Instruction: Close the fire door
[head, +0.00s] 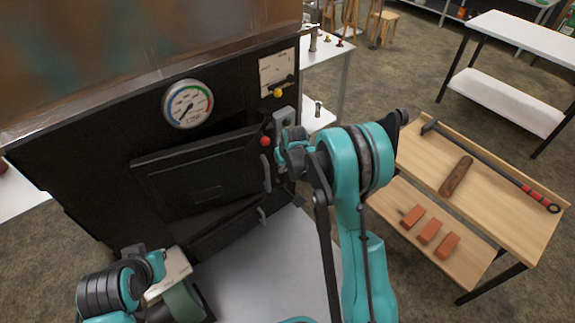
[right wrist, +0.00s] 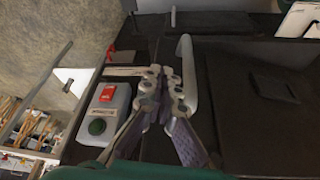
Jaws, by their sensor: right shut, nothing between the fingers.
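The fire door (head: 195,180) is a black panel on the front of the dark evaporator. It looks slightly ajar, with its upper right edge standing off the front. In the head view my right wrist mostly hides the fingers. My left arm is at the lower left, and its fingers are not clear.
A control box (right wrist: 103,112) with red and green buttons is left of my right fingers. A round gauge (head: 187,103) is above the door. A lower door with a pale handle (head: 262,215) is below it. A wooden bench (head: 500,215) with bricks and a long tool stands right.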

